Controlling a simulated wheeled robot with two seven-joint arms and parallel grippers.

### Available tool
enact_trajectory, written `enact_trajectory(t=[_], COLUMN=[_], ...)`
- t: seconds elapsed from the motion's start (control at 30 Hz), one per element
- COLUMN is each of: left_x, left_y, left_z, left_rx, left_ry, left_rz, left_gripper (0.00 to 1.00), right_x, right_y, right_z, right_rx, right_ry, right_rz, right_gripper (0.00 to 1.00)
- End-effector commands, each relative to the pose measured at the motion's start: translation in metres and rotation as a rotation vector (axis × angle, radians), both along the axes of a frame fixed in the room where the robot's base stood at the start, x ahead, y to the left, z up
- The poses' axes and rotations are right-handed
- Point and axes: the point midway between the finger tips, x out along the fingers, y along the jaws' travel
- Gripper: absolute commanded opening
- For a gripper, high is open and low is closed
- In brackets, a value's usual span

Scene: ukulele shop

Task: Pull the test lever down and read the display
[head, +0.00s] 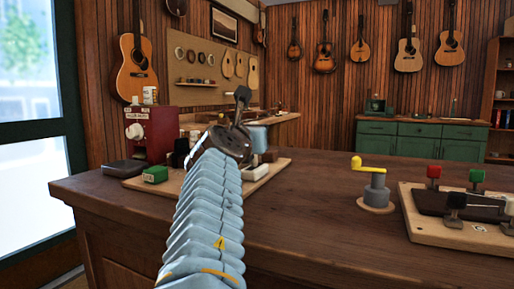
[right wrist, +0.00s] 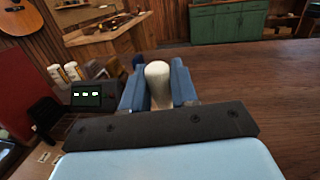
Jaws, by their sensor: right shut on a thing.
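In the right wrist view my right gripper (right wrist: 158,92) is shut around a cream rounded handle (right wrist: 158,72), likely the test lever's knob, with a blue finger on each side. The rest of the lever is hidden. My left gripper is not in view.
A red machine (head: 152,134), a green box (head: 155,174) and a dark box (head: 123,168) stand left of my arm. A yellow-handled crank (head: 374,185) and a board with red and green blocks (head: 450,235) are at the right. The counter between (head: 310,200) is clear.

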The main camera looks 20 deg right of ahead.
Motion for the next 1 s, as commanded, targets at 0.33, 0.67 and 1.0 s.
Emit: enact_trajectory(t=[0.33,0.67,1.0], left_x=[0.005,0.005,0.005], left_y=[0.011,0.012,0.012], left_z=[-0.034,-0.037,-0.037], left_rx=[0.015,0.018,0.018], left_ry=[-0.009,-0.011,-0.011], left_rz=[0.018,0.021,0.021], left_gripper=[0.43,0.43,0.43], right_x=[-0.007,-0.008,-0.008], right_y=[0.01,0.011,0.011], right_z=[-0.005,-0.002,-0.002], right_rx=[-0.112,-0.13,-0.129], right_ry=[-0.094,-0.11,-0.109], right_rz=[0.001,0.0,0.0], right_gripper=[0.0,0.0,0.48])
